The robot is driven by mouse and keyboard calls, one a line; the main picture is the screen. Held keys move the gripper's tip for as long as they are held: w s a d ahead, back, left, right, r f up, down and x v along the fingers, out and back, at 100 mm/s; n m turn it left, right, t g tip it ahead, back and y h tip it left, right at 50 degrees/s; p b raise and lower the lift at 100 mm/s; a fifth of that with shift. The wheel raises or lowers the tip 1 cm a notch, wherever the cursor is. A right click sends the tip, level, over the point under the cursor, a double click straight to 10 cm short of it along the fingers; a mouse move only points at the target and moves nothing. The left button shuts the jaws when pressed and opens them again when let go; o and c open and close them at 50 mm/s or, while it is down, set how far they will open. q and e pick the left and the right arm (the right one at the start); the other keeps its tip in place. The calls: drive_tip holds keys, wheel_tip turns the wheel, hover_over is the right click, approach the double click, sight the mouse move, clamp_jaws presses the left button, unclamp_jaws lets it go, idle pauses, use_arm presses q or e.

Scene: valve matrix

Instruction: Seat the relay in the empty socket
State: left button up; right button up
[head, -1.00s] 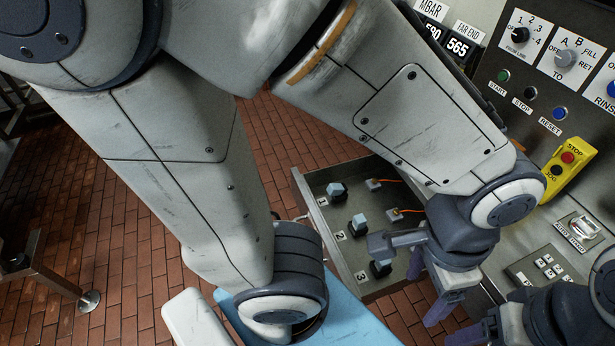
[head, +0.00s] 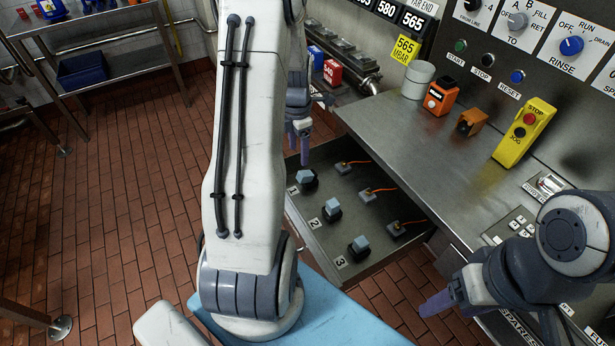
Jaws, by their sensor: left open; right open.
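An open drawer (head: 285,190) holds numbered rows 1, 2 and 3. Each row has a black base with a grey-blue block on top, in row 1 (head: 307,179), row 2 (head: 331,211) and row 3 (head: 360,246). Beside each is a small grey connector with an orange wire. I cannot tell which piece is the relay or which socket is empty. My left gripper (head: 299,143) is open, fingers down, above the drawer's far end. My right gripper (head: 462,310) is open at the lower right, in front of the bench. Nothing shows between either pair of fingers.
The steel bench (head: 410,130) carries an orange box (head: 440,95), a smaller orange piece (head: 472,123), a white cylinder (head: 418,80) and a yellow stop/jog box (head: 524,132). A control panel with knobs stands behind. Red and blue tagged valves (head: 332,72) are at the back.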

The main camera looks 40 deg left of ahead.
use_arm(q)
hover_over(302, 173)
drive_tip(key=f, duration=0.4)
drive_tip(key=shift+s+a+f, duration=0.35)
drive_tip(key=shift+a+f, duration=0.05)
drive_tip(key=f, duration=0.3)
drive_tip(key=f+p, duration=0.1)
drive_tip(key=f, duration=0.1)
drive_tip(key=shift+w+d+f, duration=0.25)
drive_tip(key=shift+d+f, duration=0.05)
drive_tip(key=shift+d, duration=0.1)
drive_tip(key=shift+c, duration=0.3)
clamp_jaws()
drive_tip(key=shift+r, duration=0.1)
